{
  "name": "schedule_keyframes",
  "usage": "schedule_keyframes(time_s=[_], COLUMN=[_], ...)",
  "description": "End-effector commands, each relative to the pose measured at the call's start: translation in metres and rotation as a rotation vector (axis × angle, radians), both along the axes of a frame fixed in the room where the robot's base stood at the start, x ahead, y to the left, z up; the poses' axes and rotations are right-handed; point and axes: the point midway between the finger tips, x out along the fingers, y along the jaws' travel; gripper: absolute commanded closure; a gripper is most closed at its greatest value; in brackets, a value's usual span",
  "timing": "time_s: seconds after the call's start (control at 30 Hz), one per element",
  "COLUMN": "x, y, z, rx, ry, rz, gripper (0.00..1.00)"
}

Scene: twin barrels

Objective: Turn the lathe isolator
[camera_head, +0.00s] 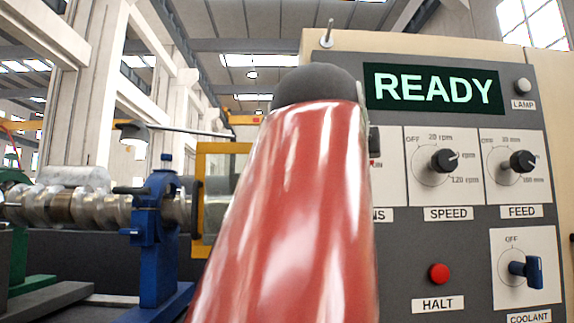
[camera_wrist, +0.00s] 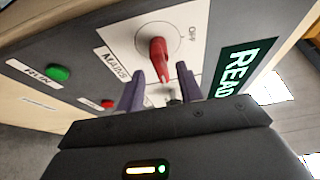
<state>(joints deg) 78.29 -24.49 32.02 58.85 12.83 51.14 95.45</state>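The isolator is a red handle (camera_wrist: 159,58) on a white dial plate labelled MAINS, with OFF marked at the plate's right in the wrist view. The handle points down the picture, towards my gripper, and not at OFF. My gripper (camera_wrist: 160,78) is open, its two dark purple fingers on either side of the handle's near end with gaps. I cannot tell whether either finger touches it. In the head view my red arm hides the handle and most of its plate (camera_head: 391,187).
The panel also carries a READY display (camera_head: 432,89), SPEED knob (camera_head: 444,160), FEED knob (camera_head: 522,161), blue COOLANT handle (camera_head: 532,271) and red HALT button (camera_head: 439,273). A green RUN button (camera_wrist: 57,73) is at the left in the wrist view. Lathe machinery (camera_head: 155,220) stands left.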

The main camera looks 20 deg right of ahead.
Motion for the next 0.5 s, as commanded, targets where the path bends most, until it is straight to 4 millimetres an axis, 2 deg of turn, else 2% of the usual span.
schedule_keyframes(time_s=[0.2, 0.5], x=[-0.023, -0.029], y=[0.020, 0.023], z=[0.000, 0.000], rx=[0.000, 0.002], ry=[0.000, 0.001], rz=[0.003, 0.000], gripper=[0.64, 0.64])
